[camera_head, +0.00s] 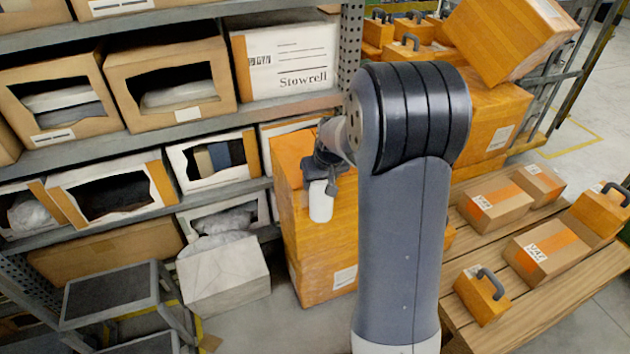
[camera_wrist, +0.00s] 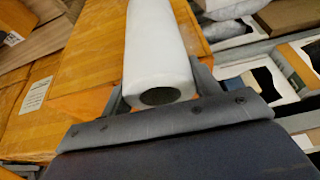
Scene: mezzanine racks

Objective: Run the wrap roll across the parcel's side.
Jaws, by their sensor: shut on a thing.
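The wrap roll (camera_head: 320,203) is a white cylinder with a dark hollow core. My gripper (camera_head: 327,172) is shut on it, in front of the orange parcel (camera_head: 290,225). In the wrist view the roll (camera_wrist: 157,45) sits between the two fingers of my gripper (camera_wrist: 160,88), its open end facing the camera. The orange parcel (camera_wrist: 92,60) fills the area behind and left of it there. I cannot tell whether the roll touches the parcel's side. My arm hides the parcel's right part in the head view.
A shelf rack with open cartons (camera_head: 170,80) stands at the left and back. A step stool (camera_head: 115,295) and a pale box (camera_head: 222,275) are at lower left. A wooden table (camera_head: 540,290) with several small parcels is at right. Some floor shows between.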

